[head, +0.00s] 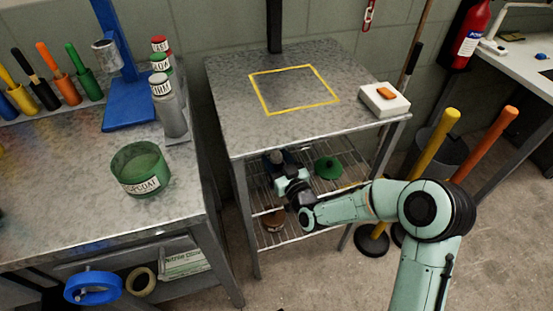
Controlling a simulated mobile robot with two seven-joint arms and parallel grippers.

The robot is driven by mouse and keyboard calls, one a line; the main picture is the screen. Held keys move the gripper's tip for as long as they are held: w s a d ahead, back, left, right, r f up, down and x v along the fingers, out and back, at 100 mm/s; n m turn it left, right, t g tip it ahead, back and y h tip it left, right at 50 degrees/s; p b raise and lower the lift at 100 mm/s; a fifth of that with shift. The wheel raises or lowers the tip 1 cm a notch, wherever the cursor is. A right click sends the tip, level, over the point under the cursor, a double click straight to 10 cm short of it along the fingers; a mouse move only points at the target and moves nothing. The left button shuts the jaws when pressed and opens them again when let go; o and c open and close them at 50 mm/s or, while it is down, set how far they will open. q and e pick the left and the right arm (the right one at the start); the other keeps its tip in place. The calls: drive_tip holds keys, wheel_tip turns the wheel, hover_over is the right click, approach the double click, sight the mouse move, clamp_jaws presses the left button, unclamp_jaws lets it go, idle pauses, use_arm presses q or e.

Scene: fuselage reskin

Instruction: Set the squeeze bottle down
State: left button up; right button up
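My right arm reaches in from the lower right to the wire shelf under the metal table. My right gripper (280,165) is dark and small there, just below the tabletop's front edge. My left gripper is not in view.
The metal tabletop (230,85) has a bare yellow-outlined square and a white block (384,100) at its right corner. A green round item (328,168) is on the wire shelf. Yellow (436,145) and orange handles stand right. A green tub (140,169) sits on the bench.

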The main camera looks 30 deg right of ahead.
drive_tip(key=shift+o, duration=0.2)
drive_tip(key=shift+r, duration=0.2)
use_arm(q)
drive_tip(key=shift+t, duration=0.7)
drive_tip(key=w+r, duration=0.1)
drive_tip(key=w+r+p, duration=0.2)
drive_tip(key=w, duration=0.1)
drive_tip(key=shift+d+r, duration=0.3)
use_arm(e)
drive_tip(key=s+a, duration=0.1)
drive_tip(key=s, duration=1.1)
drive_tip(key=shift+f, duration=0.1)
